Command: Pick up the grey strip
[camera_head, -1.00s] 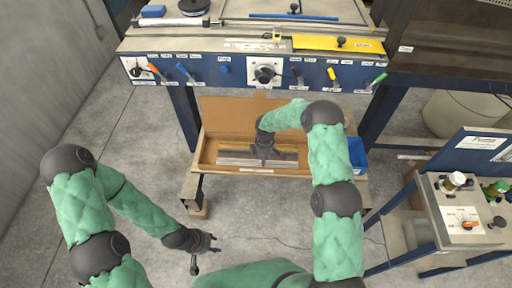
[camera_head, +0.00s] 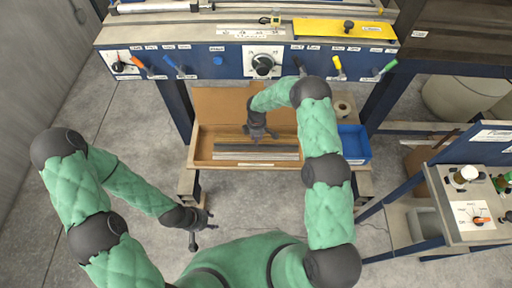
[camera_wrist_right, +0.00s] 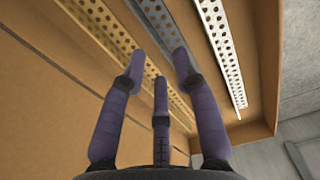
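The grey strip (camera_wrist_right: 158,28) lies in a cardboard box in the right wrist view, between a brass-coloured perforated strip (camera_wrist_right: 103,22) and a pale perforated strip (camera_wrist_right: 222,50). In the head view, the strips (camera_head: 255,153) lie side by side near the box's front wall. My right gripper (camera_wrist_right: 160,72) has its fingers spread and empty above the strips; they partly hide the grey one.
The cardboard box (camera_head: 198,148) sits on a low shelf under the machine bench (camera_head: 205,62), with its flap up behind. A blue bin (camera_head: 355,146) and a tape roll (camera_head: 343,108) are at its right. A control stand (camera_head: 455,222) is at far right.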

